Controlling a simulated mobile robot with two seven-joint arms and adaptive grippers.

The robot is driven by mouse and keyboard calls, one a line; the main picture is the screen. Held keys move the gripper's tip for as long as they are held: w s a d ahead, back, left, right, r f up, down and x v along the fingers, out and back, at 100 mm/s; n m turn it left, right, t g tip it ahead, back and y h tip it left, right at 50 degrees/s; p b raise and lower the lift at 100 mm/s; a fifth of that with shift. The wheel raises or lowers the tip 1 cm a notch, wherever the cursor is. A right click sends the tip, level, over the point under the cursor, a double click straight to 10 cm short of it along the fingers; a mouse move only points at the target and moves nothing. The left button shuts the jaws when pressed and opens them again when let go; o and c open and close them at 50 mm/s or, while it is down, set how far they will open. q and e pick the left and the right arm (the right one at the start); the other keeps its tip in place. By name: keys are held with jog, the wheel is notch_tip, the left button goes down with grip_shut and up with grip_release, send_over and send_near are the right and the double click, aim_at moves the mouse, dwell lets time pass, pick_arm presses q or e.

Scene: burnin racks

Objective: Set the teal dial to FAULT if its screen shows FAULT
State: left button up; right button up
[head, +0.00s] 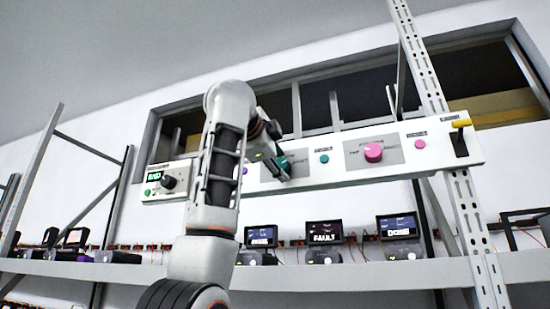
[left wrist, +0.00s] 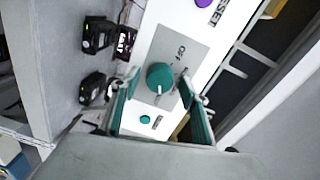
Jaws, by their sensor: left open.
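The teal dial (head: 285,163) is on the long white panel, largely hidden by my left gripper (head: 279,167) in the head view. In the left wrist view the teal dial (left wrist: 160,77) is round, on a grey plate, with a white mark at its lower edge. My left gripper (left wrist: 160,80) is open, with one finger on each side of the dial; I cannot tell if they touch it. A screen reading FAULT (head: 324,231) stands on the shelf below the panel. The screen left of it (head: 261,236) has text too small to read. My right gripper is not in view.
Another lit screen (head: 397,226) stands on the shelf (head: 370,276). A perforated metal post (head: 418,55) rises at the right.

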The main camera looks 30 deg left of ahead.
pick_arm(q)
jog(key=v, duration=1.2)
jog(key=shift+w+r, duration=0.1)
